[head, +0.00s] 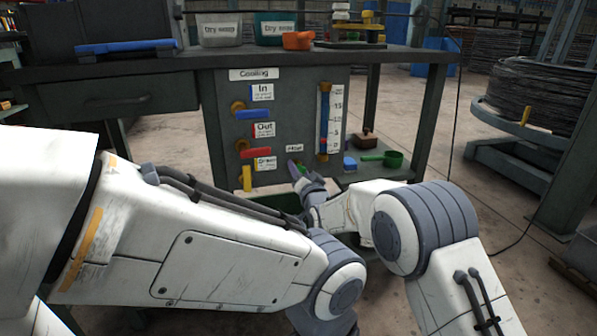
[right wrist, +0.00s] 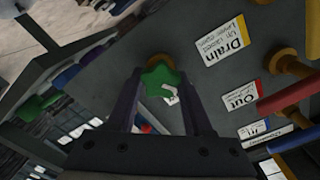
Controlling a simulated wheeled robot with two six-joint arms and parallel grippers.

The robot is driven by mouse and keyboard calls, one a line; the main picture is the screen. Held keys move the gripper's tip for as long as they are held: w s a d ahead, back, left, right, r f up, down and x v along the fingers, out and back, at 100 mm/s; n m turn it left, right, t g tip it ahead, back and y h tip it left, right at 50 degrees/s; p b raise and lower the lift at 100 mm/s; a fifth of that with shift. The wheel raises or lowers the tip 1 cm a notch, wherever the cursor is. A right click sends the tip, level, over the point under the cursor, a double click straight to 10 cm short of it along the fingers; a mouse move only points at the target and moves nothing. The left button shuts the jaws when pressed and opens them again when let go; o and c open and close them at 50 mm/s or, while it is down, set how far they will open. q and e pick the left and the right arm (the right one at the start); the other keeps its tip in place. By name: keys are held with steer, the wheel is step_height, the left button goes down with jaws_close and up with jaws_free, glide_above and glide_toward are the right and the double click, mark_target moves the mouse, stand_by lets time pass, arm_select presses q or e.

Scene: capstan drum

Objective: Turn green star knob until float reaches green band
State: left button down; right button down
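The green star knob (right wrist: 163,80) is on the grey panel, seen from close up in the right wrist view. My right gripper (right wrist: 161,85) has one finger on either side of it, and both fingertips appear to touch its lobes. In the head view my right gripper (head: 297,171) is at the panel's lower right and covers most of the knob. The flow meter (head: 325,115) stands upright at the panel's right edge, with a numbered white scale. A small red patch shows low in its tube; the float and green band are too small to tell. My left gripper is not seen.
Blue (head: 252,114), red (head: 256,152) and yellow (head: 247,178) valve handles stick out on the panel's left. A green scoop (head: 392,159) lies on the low shelf at right. Tubs (head: 219,30) stand on the bench above. My left forearm fills the lower left.

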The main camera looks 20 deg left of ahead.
steer(key=shift+s+r+n, duration=0.1)
steer(key=shift+n, duration=0.3)
steer(key=n+p, duration=0.2)
steer(key=n, duration=0.2)
steer(key=shift+a+n, duration=0.15)
steer(key=shift+n, duration=0.25)
steer(key=n+p, duration=0.1)
steer(key=n, duration=0.5)
steer(key=shift+s+a+p, duration=0.1)
steer(key=shift+s+p, duration=0.05)
steer(key=shift+p, duration=0.25)
steer(key=n+p, duration=0.1)
steer(key=n, duration=0.5)
steer(key=shift+s+a+n+p, duration=0.1)
steer(key=shift+a+n+p, duration=0.05)
steer(key=shift+n+p, duration=0.15)
steer(key=n, duration=0.2)
steer(key=n+p, duration=0.1)
steer(key=n, duration=0.1)
steer(key=shift+a+f+n, duration=0.1)
steer(key=shift+f+n, duration=0.1)
steer(key=shift+n, duration=0.2)
steer(key=shift+s, duration=0.1)
